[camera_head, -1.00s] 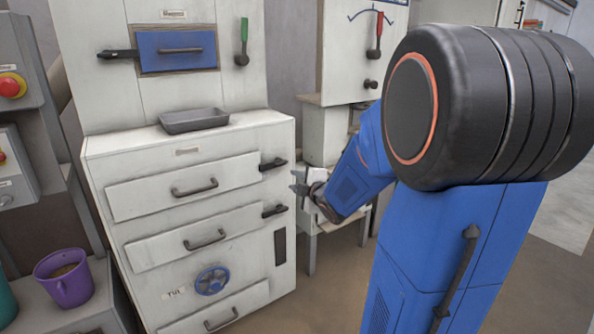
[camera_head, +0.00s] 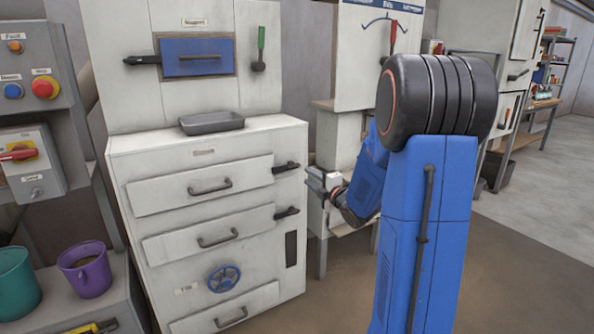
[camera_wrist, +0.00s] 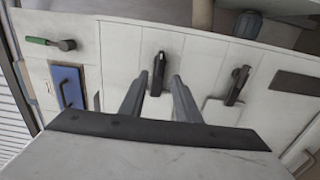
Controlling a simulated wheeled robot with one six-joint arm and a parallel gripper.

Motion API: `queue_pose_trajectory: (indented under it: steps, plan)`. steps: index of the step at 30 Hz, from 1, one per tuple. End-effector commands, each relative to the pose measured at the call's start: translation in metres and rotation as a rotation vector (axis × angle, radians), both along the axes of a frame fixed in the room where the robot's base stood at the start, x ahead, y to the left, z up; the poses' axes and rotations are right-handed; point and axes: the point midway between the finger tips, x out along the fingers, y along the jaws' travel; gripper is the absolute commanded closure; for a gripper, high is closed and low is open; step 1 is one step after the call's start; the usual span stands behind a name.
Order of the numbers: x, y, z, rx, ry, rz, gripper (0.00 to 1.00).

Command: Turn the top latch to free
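The top latch (camera_head: 286,167) is a black handle at the right end of the upper drawer on the white cabinet, lying about level. In the wrist view the top latch (camera_wrist: 158,75) stands beyond and between my fingertips, seen end-up. My gripper (camera_head: 314,181) is just right of the cabinet, a little below and to the right of the top latch. In the wrist view my gripper (camera_wrist: 158,92) is open and empty, its two fingers apart. I see no clear contact with the latch.
A similar lower latch (camera_head: 286,212) sits below, beside the second drawer; it also shows in the wrist view (camera_wrist: 237,85). A grey tray (camera_head: 212,122) rests on the cabinet ledge. Purple (camera_head: 86,268) and teal (camera_head: 17,283) mugs stand at left. Floor is open at right.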

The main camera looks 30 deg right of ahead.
Motion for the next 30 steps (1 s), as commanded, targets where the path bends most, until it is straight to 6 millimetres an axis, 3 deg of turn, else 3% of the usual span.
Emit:
queue_pose_trajectory:
  steps: [9, 15, 21, 30]
  plan:
    - [0.057, 0.003, -0.001, 0.001, 0.001, 0.001, 0.70]
    - [0.085, 0.003, 0.000, 0.001, 0.000, 0.000, 0.70]
    - [0.098, 0.003, 0.000, 0.001, 0.001, -0.001, 0.70]
    - [0.100, 0.003, 0.000, 0.001, 0.001, -0.001, 0.70]
